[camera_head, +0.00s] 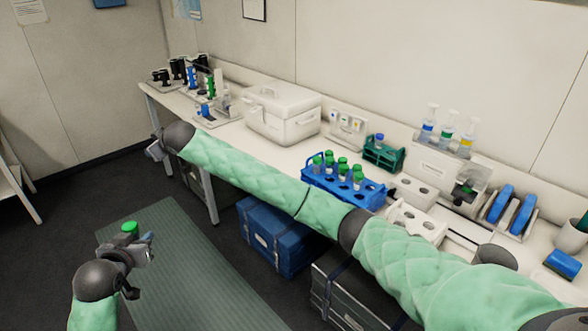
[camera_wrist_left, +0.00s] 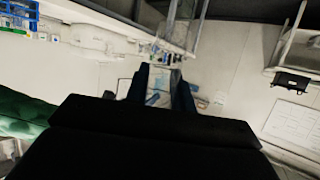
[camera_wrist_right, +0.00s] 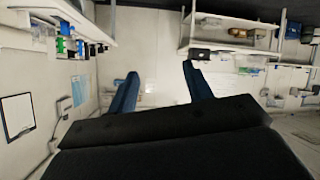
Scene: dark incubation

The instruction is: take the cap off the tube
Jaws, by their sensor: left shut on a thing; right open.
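A tube with a green cap (camera_head: 130,228) is held in my left gripper (camera_head: 146,240) at the lower left of the head view, above the floor mat. The cap sits on top, and the tube's body is mostly hidden by the gripper. In the left wrist view a pale, clear body, likely the tube (camera_wrist_left: 157,88), lies between the two dark blue fingers. My right arm reaches across the head view to the left, and its gripper (camera_head: 154,151) is beyond the left one, apart from the cap. In the right wrist view the right gripper's fingers (camera_wrist_right: 160,88) are open with nothing between them.
The bench bears a blue rack (camera_head: 318,180) with several green-capped tubes, a green rack (camera_head: 383,153), a white box (camera_head: 282,114) and bottles. A blue case (camera_head: 270,238) stands under the bench. The floor mat (camera_head: 190,270) is clear.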

